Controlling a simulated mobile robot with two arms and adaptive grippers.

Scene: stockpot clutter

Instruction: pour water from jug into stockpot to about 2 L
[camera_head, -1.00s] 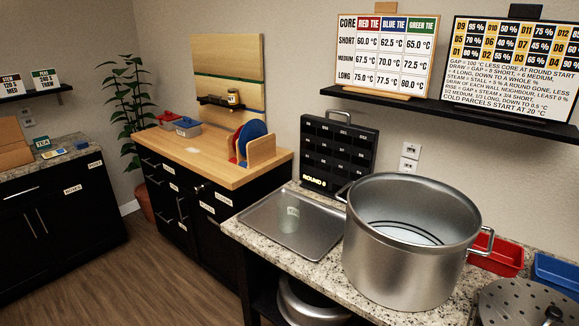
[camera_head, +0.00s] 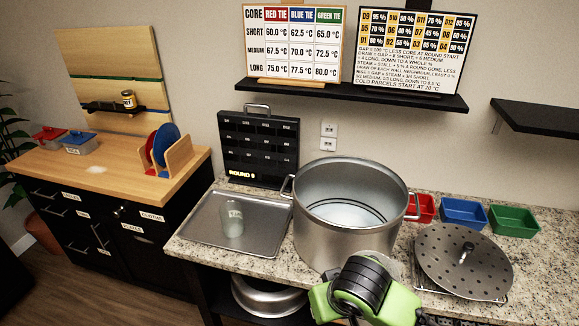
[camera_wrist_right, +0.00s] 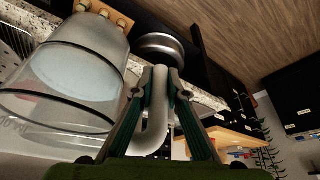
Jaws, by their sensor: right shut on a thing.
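The stockpot (camera_head: 340,232) is a large steel pot with two side handles, standing upright and open on the granite counter. Dark rings and a pale surface show inside it; I cannot read a level. My right arm comes in at the bottom of the head view, in front of the pot. In the right wrist view my right gripper (camera_wrist_right: 160,85) is shut on the pale curved handle of the clear jug (camera_wrist_right: 70,75). The jug's contents are hard to make out. In the head view the jug is mostly hidden by my arm. My left gripper is not in view.
A steel tray (camera_head: 190,229) with a small glass (camera_head: 233,219) lies left of the pot. A perforated lid (camera_head: 465,262) lies right of it. Red (camera_head: 424,208), blue (camera_head: 463,213) and green (camera_head: 513,221) bins stand behind the lid. A black panel (camera_head: 258,148) stands behind the tray.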

